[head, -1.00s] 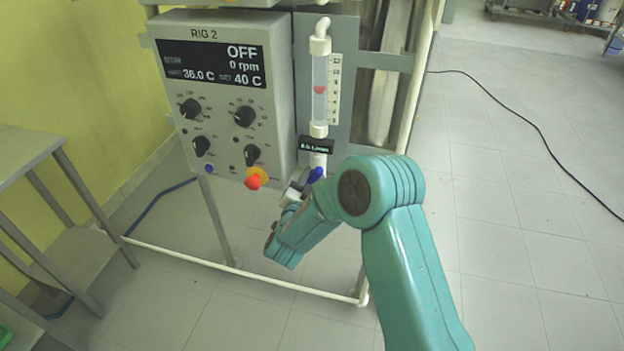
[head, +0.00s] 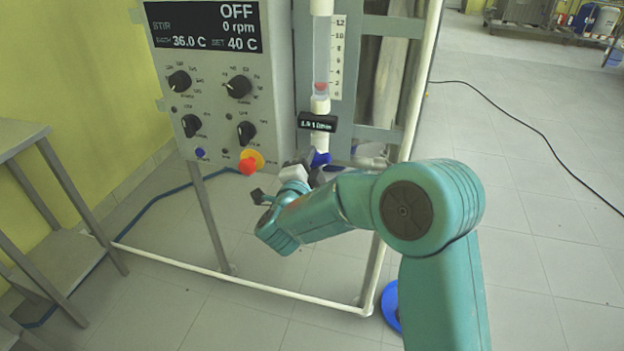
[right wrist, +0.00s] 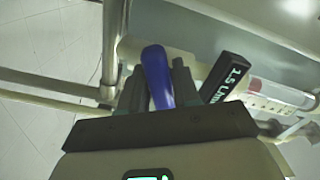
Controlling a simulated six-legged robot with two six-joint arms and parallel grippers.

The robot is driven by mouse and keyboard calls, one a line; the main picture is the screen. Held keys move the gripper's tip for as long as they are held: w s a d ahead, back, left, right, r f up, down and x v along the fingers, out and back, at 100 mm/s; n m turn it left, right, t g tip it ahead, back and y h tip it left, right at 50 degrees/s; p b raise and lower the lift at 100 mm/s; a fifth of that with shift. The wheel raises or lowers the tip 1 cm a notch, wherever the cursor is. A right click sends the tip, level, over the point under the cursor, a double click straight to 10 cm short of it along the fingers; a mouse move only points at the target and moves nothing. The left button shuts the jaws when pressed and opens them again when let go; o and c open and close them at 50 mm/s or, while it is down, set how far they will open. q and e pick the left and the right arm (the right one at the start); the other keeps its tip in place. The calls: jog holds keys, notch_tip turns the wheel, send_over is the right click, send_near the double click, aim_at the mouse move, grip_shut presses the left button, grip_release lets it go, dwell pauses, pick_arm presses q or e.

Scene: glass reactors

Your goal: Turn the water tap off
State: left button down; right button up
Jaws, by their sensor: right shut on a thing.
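The water tap has a blue lever handle (head: 321,158) just below the flow meter tube (head: 320,60). In the right wrist view the blue handle (right wrist: 157,75) stands between the two grey fingers of my right gripper (right wrist: 158,88), which is shut on it. In the head view my right gripper (head: 308,172) is at the tap, partly hidden by my teal wrist. The red float (head: 321,88) sits low in the tube, near the bottom of the scale. The black flow display (right wrist: 226,77) seems to read 1.5 L/min in the right wrist view. My left gripper is not in view.
The grey control box (head: 215,90) with black knobs and a red button (head: 248,167) is left of the tap. The white frame rail (head: 250,283) runs low in front. A metal shelf (head: 50,200) stands at left. The floor at right is open, with a black cable (head: 530,130).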

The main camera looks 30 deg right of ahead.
jog(key=m+b, duration=0.4)
jog(key=b, duration=0.2)
jog(key=shift+f, duration=0.2)
jog(key=shift+r+m+b, duration=0.15)
jog(key=shift+m+b, duration=0.45)
jog(key=shift+m, duration=0.1)
jog(key=o, duration=0.9)
jog(key=shift+r, duration=0.1)
jog(key=p+v, duration=0.1)
jog(key=v, duration=1.5)
jog(key=shift+s+p, duration=0.15)
jog(key=shift+p, duration=0.15)
